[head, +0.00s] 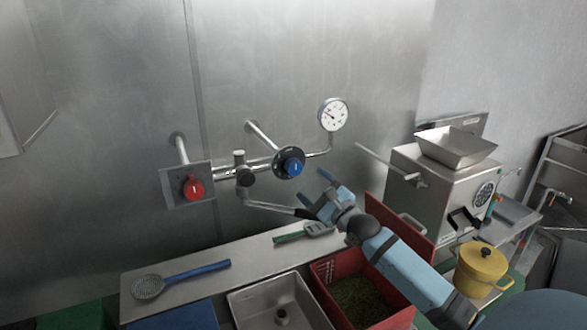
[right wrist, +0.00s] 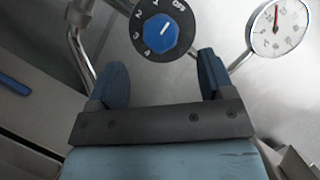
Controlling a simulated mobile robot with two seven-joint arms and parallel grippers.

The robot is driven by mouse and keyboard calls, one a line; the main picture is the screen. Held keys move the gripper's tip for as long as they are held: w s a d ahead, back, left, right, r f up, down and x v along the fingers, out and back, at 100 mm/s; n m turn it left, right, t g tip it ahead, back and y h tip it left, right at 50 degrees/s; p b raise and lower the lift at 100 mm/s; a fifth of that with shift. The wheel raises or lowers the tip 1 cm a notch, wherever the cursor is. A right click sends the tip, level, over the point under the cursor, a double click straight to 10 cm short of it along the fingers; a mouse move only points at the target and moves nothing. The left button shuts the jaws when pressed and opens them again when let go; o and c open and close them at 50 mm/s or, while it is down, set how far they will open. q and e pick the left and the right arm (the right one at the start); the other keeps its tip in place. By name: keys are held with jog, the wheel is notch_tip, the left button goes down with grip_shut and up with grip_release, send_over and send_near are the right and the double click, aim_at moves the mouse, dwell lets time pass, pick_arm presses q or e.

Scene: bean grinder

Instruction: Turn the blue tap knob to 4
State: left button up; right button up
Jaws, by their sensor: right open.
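The blue tap knob (head: 293,167) sits on a round black dial on the wall pipes. In the right wrist view the blue knob (right wrist: 160,33) is at the top centre, with white numbers and an OFF mark around it; its exact setting is hard to read. My right gripper (head: 312,193) is open and empty, below and to the right of the knob in the head view. In the right wrist view its two fingers (right wrist: 160,76) are spread below the knob, not around it. My left gripper is not in view.
A red knob (head: 193,188) on a square plate is at the left. A pressure gauge (head: 333,114) is at the upper right. A spout (head: 270,206) runs behind my gripper. Below are a shelf (head: 245,255) with utensils and a red crate (head: 322,285). A steel grinder (head: 440,185) stands right.

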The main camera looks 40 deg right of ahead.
aim_at(296, 170)
jog(key=x, duration=0.8)
jog(key=shift+w+d, duration=0.1)
jog(key=c, duration=0.9)
